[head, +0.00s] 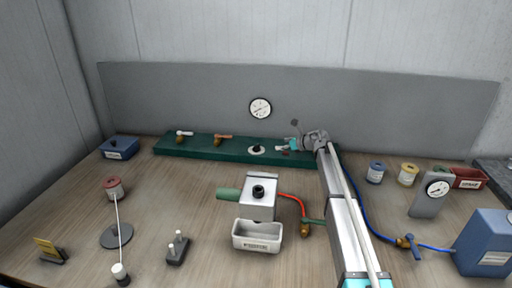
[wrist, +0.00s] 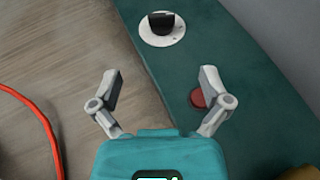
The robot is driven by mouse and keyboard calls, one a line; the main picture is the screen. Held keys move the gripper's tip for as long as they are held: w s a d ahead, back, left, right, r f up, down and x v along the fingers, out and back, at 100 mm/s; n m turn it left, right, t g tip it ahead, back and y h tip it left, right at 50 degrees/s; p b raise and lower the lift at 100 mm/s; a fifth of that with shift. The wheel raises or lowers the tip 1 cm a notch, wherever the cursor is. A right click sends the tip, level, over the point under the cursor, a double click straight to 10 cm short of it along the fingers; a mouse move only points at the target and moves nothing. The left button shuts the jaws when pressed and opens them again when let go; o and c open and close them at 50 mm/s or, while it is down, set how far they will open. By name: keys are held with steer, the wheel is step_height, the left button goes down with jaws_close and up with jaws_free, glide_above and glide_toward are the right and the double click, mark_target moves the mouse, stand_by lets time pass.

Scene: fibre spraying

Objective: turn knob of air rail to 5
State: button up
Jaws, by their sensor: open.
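The air rail (head: 200,150) is a long dark green bar along the back of the table. Its knob (wrist: 162,22) is black on a round white dial and shows at the top of the wrist view, ahead of my fingertips. In the head view the knob (head: 256,149) is on the rail, left of my gripper (head: 284,148). My gripper is open and empty, its two grey fingers (wrist: 160,82) apart and short of the dial. The dial's numbers are too small to read. A red button (wrist: 197,98) on the rail lies beside the right finger.
A round gauge (head: 260,108) hangs on the grey back panel above the rail. Two brass valves, one white-handled (head: 182,135) and one orange-handled (head: 222,139), stand on the rail's left part. A red hose (head: 296,202) runs from a grey block (head: 257,205) in front.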

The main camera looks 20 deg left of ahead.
mark_target(257, 146)
steer(key=shift+a, duration=0.1)
steer(key=b+x, duration=0.5)
steer(key=x, duration=0.8)
steer(key=shift+w+a+f, duration=0.1)
steer(key=shift+w+a, duration=0.05)
steer(key=shift+a, duration=0.1)
steer(key=c, duration=1.1)
steer(key=shift+a, duration=0.45)
steer(key=shift+c, duration=0.2)
steer(key=shift+d, duration=0.4)
